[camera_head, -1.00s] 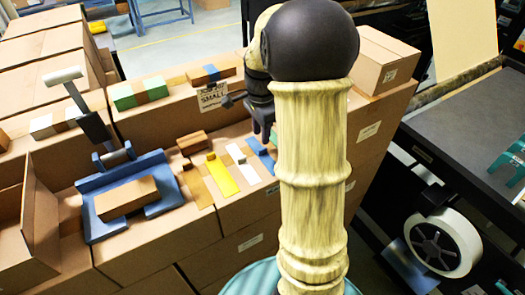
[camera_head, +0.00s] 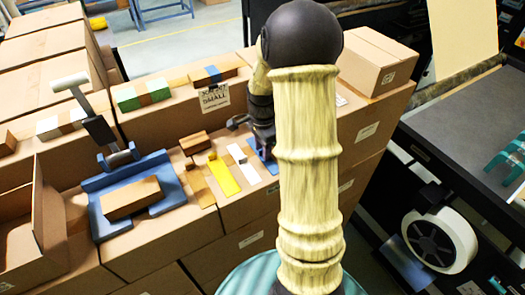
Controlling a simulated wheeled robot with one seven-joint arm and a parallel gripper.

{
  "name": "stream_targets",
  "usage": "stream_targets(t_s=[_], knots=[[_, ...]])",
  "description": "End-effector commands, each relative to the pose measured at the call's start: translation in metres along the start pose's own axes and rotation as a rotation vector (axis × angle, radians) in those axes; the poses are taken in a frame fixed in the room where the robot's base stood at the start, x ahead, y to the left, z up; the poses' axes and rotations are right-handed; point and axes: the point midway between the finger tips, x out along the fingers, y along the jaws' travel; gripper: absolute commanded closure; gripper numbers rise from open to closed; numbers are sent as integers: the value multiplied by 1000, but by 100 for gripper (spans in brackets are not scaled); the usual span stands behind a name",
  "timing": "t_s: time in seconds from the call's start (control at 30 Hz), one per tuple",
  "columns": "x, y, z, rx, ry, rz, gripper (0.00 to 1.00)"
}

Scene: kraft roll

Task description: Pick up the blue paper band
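The blue paper band (camera_head: 270,166) lies on the cardboard boxes at the right end of a row of flat bands. Its upper part is hidden behind my gripper (camera_head: 264,150). My dark gripper points down and is low over the band, at or just above it. Its fingertips are small and partly covered, so I cannot tell whether they touch the band or how far apart they are.
Left of the blue band lie a white band (camera_head: 238,153), a yellow band (camera_head: 223,174) and a brown band (camera_head: 199,186). A small brown block (camera_head: 195,142) is behind them.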

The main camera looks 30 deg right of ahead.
Motion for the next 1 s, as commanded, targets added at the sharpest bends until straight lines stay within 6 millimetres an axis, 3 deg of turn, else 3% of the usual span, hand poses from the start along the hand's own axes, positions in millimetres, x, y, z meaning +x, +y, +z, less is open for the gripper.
stream_targets(t_s=[0.47,0.63,1.0], knots=[[0,-1,2,-4,0,-1,67],[0,-1,2,-4,0,-1,100],[0,-1,1,-2,0,-1,100]])
